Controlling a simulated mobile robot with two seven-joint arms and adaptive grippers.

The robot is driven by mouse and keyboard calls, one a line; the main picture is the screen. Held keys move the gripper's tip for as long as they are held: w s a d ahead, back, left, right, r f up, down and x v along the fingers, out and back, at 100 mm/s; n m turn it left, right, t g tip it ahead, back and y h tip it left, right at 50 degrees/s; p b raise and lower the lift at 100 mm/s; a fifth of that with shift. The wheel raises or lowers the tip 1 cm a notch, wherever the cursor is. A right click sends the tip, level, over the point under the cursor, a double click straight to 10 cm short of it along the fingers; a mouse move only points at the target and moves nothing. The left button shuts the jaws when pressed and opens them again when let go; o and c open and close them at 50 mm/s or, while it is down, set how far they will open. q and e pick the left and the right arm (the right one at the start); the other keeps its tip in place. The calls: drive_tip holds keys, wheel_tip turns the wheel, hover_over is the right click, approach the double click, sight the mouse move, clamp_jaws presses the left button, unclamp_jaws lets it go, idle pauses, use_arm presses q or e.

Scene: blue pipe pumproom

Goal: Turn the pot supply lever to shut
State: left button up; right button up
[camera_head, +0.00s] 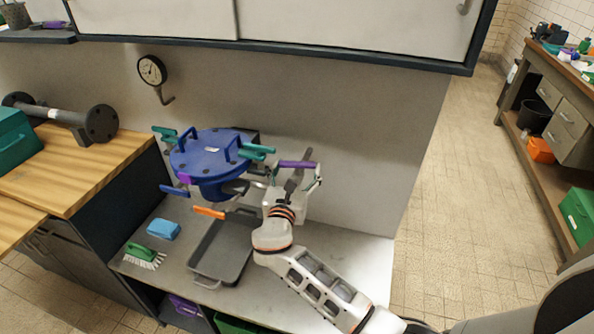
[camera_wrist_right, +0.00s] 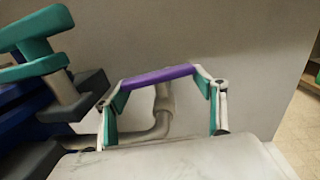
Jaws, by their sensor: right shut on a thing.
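The blue pot (camera_head: 210,155) with its bolted round lid stands over the pale bench. A purple lever (camera_head: 297,164) sits on a grey pipe to the right of the pot. My right gripper (camera_head: 296,173) reaches up from the front with a finger at each end of that lever and is shut on it. In the right wrist view, the purple lever (camera_wrist_right: 158,76) spans between the two teal-padded fingers, with the bent grey pipe (camera_wrist_right: 155,125) behind it. An orange lever (camera_head: 209,212) shows below the pot. My left gripper is not in view.
A grey tray (camera_head: 224,250), a blue sponge (camera_head: 163,229) and a green brush (camera_head: 143,255) lie on the bench. A gauge (camera_head: 151,70) hangs on the wall behind. A cabinet (camera_head: 350,22) overhangs above. Open tiled floor lies to the right.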

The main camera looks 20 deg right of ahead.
drive_tip(key=shift+d+r, duration=0.1)
idle(0.3)
drive_tip(key=o, duration=1.1)
drive_tip(key=shift+s+a, duration=0.25)
drive_tip(key=shift+s, duration=0.05)
drive_tip(key=v, duration=0.6)
drive_tip(key=shift+s+a, duration=0.2)
drive_tip(key=shift+s, duration=0.15)
